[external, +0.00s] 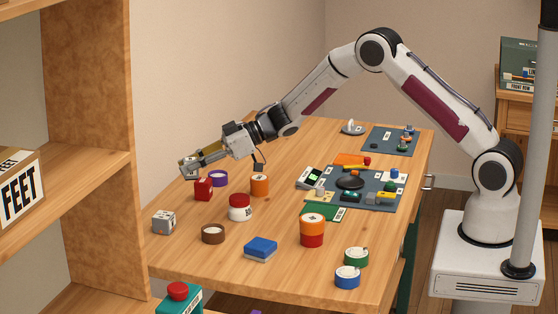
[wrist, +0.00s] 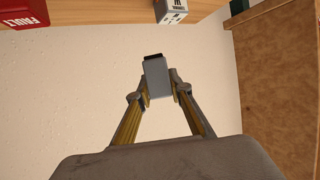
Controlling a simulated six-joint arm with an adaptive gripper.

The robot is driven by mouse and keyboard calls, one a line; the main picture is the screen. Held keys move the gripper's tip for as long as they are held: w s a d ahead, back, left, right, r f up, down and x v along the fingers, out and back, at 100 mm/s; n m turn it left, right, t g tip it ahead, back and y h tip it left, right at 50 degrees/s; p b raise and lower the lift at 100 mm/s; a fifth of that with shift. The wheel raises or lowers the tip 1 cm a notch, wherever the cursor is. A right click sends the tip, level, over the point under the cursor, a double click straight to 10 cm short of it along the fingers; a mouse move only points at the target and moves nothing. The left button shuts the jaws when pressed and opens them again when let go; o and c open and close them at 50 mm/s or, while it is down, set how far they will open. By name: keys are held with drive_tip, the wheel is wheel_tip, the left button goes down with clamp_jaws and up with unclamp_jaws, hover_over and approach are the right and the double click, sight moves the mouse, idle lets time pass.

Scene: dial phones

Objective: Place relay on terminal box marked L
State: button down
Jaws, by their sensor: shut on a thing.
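My gripper (external: 188,168) is at the far left edge of the table, raised near the wall. In the wrist view my gripper (wrist: 157,88) is shut on a small grey block with a dark end, likely the relay (wrist: 157,76). A light grey box with printed marks (external: 164,222) sits at the table's left edge, nearer the camera than my gripper. A pale box with lettering (wrist: 171,11), apparently the same one, shows at the top of the wrist view, apart from the held block. Its letter is hard to read, so I cannot tell whether it is L.
A red box (external: 203,189) stands near my gripper; it reads FAULT in the wrist view (wrist: 22,14). A purple ring (external: 219,178), an orange cylinder (external: 260,185), a red-and-white jar (external: 240,208) and a brown ring (external: 213,234) stand nearby. A wooden shelf (external: 90,170) borders the left.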

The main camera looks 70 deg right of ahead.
wheel_tip(320, 180, up, 3)
drive_tip(key=m+h, duration=0.1)
hover_over(164, 215)
drive_tip(key=shift+w+f+t, duration=0.2)
drive_tip(key=shift+t, duration=0.2)
drive_tip(key=shift+f, duration=3.15)
drive_tip(key=shift+f, duration=1.85)
drive_tip(key=shift+f, duration=0.15)
drive_tip(key=c, duration=1.8)
unclamp_jaws()
drive_tip(key=shift+s+d, duration=0.1)
